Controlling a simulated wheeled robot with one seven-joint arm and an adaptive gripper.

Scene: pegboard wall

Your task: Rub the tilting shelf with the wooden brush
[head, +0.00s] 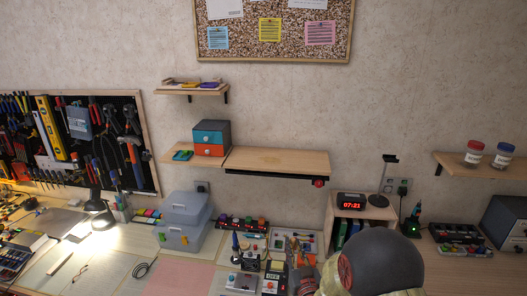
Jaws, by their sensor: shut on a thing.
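The shelf that looks like the tilting one is a light wooden board (280,160) on the wall in the head view. It has a dark rail under its front edge and a red knob (318,183) at its right end. Its top is bare and looks about level. I cannot make out the wooden brush. My gripper is not in view; only a large dark rounded part of my arm shows at the bottom right, hiding some of the desk.
A grey, blue and orange drawer box (211,138) stands just left of the shelf. Below are a blue-grey case (185,222), a clock (364,201) on a wooden cabinet and several devices on the desk. A lit lamp (97,212) stands left.

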